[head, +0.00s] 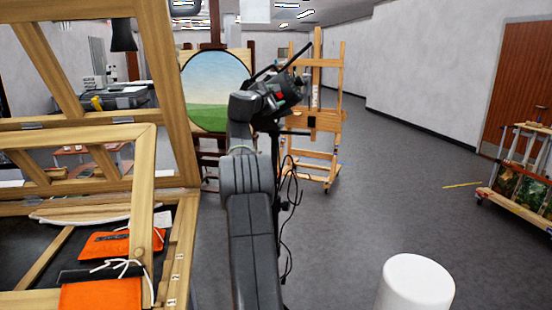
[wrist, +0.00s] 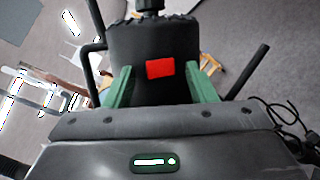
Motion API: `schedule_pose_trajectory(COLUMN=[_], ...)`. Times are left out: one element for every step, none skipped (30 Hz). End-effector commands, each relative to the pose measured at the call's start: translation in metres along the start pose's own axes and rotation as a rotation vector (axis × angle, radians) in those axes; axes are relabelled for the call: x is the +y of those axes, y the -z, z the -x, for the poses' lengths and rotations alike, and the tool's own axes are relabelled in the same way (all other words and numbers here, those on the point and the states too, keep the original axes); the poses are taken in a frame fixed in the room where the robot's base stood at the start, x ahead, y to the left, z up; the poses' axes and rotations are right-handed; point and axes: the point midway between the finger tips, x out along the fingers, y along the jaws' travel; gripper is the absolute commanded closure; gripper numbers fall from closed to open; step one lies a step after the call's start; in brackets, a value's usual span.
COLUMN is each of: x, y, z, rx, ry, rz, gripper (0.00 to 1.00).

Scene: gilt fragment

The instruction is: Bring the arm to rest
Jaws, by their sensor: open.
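In the wrist view my gripper (wrist: 160,72) is open, its two green fingers standing apart on either side of a black cylindrical device (wrist: 150,40) with a red patch. Whether the fingers touch the device cannot be told. In the head view my grey arm (head: 255,240) reaches up and forward through the middle of the picture, bent at the top. The black device with a red spot (head: 281,96) shows at the arm's far end. My fingers cannot be made out there.
A wooden frame (head: 170,100) and a box with orange cloths (head: 90,290) are close on the left. A round landscape painting (head: 215,85) and a wooden easel (head: 325,150) stand ahead. A white cylinder (head: 415,285) is near right. Grey floor (head: 400,190) is open to the right.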

Motion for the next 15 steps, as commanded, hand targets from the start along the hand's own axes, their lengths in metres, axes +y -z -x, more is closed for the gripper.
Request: schedule_pose_trajectory(x=[0.005, 0.005, -0.001, -0.002, -0.003, -0.003, -0.003, -0.003, -0.002, -0.002, -0.002, -0.001, -0.002, -0.002, -0.001], y=[-0.003, -0.003, 0.002, 0.002, 0.002, 0.003, 0.003, 0.003, 0.003, 0.002, 0.003, 0.002, 0.003, 0.002, 0.002], z=[0.0, 0.0, 0.006, 0.011, 0.015, 0.02, 0.025, 0.029, 0.035, 0.039, 0.043, 0.05, 0.054, 0.059, 0.065], rx=[0.001, 0.001, 0.002, 0.001, 0.001, 0.001, 0.001, 0.001, 0.001, 0.001, 0.001, 0.001, 0.001, 0.001, 0.001], ry=[0.015, 0.024, 0.024, 0.023, 0.023, 0.023, 0.023, 0.022, 0.022, 0.021, 0.022, 0.021, 0.022, 0.021, 0.022], rz=[0.004, 0.006, 0.006, 0.006, 0.006, 0.006, 0.005, 0.004, 0.005, 0.005, 0.006, 0.005, 0.006, 0.004, 0.004], gripper=[0.49, 0.49, 0.49, 0.49, 0.49, 0.49, 0.49, 0.49, 0.49, 0.49, 0.49, 0.49, 0.49, 0.49, 0.49])
